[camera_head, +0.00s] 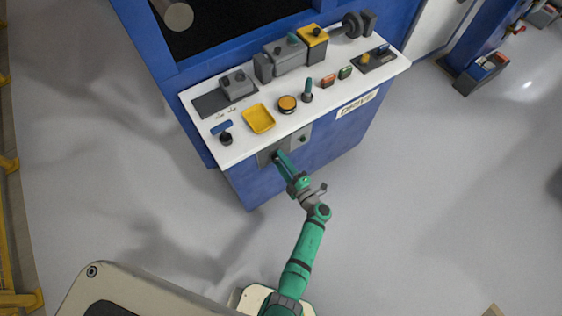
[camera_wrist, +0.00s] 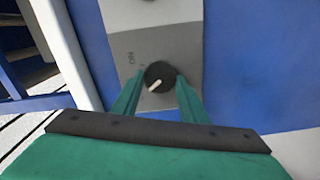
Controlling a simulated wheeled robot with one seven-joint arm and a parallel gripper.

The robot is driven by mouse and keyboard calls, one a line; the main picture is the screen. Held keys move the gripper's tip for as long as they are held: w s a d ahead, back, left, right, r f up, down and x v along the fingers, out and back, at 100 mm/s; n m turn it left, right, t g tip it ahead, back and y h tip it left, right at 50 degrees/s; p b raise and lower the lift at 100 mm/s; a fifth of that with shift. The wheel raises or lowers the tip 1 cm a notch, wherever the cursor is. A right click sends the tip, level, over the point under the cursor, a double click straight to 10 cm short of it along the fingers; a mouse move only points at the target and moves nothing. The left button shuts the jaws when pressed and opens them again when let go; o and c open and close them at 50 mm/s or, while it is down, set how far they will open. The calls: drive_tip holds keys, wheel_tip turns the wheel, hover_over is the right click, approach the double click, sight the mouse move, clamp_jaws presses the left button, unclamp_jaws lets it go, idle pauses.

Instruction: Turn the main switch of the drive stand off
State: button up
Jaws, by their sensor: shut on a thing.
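The main switch is a round black knob (camera_wrist: 158,74) with a white pointer mark, on a grey plate (camera_wrist: 185,45) in the wrist view. The pointer aims to the lower left of that picture. A small "ON" label, seen rotated, is left of the knob. My gripper (camera_wrist: 161,78) is shut on the knob, with one green finger on each side. In the head view my gripper (camera_head: 278,155) reaches the grey plate (camera_head: 264,157) on the blue front of the drive stand (camera_head: 337,147); the knob is hidden there.
The white top (camera_head: 228,155) carries a yellow tray (camera_head: 259,119), an orange-topped button (camera_head: 287,103) and several controls.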

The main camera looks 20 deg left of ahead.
drive_tip(key=o, duration=1)
drive_tip(key=shift+o, duration=0.2)
drive_tip(key=shift+s+d, duration=0.1)
drive_tip(key=v, duration=1)
drive_tip(key=shift+s+d, duration=0.25)
drive_tip(key=s+d+r+m+t+h, duration=0.1)
drive_tip(key=s+r+m+h, duration=0.3)
drive_tip(key=s+r+m, duration=0.4)
drive_tip(key=s+d+r+m+t+h, duration=0.1)
drive_tip(key=s+d+r+m+h, duration=0.3)
drive_tip(key=s+r+m, duration=0.4)
drive_tip(key=s+d+r+m+t+h, duration=0.2)
drive_tip(key=s+r+m+h, duration=0.4)
drive_tip(key=s, duration=0.6)
wheel_tip(320, 180, up, 3)
drive_tip(key=m, duration=0.3)
drive_tip(key=shift+d, duration=0.4)
